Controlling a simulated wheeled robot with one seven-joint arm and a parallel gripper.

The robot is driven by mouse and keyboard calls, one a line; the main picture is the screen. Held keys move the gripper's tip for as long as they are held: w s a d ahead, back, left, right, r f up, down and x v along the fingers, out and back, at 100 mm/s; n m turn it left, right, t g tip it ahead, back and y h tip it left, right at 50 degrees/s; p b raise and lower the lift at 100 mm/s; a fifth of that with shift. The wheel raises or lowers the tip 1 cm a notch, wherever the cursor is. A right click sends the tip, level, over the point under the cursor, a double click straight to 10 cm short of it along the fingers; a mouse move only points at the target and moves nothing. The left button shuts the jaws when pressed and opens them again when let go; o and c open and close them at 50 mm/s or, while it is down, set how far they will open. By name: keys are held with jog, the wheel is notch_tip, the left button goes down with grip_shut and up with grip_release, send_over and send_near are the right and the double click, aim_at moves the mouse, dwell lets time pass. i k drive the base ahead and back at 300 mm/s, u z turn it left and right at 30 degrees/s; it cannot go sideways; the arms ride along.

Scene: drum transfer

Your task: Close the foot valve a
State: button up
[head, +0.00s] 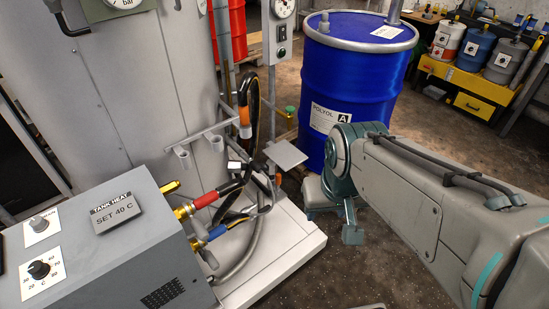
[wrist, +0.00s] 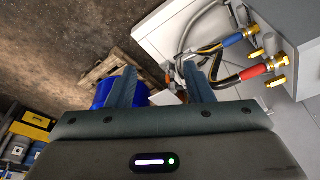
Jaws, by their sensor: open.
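Blue drum A (head: 350,85), labelled POLYOL A, stands upright behind my gripper in the head view; part of it shows behind the left finger in the wrist view (wrist: 101,94). My gripper (head: 335,222) points down in front of the drum, beside the white base plate. In the wrist view its two fingers (wrist: 159,68) are wide apart, with nothing held between them. Brass fittings with a red-banded hose (head: 203,199) and a blue-banded hose (head: 216,232) sit beside the grey box. I cannot tell which part is foot valve a; no label for it is readable.
The grey control box (head: 125,235) reads TANK HEAT, SET 40 C. Hoses hang by a grey tank (head: 150,90) on the white base (head: 285,240). A small grey plate (head: 286,154) stands near the drum. A yellow bench (head: 465,80) with small drums is at the back right.

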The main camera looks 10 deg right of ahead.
aim_at(278, 176)
jog(key=k, duration=1.2)
jog(key=z, duration=0.8)
jog(key=i, duration=1.25)
jog(key=u, duration=0.6)
jog(key=i, duration=0.4)
jog(key=u, duration=0.5)
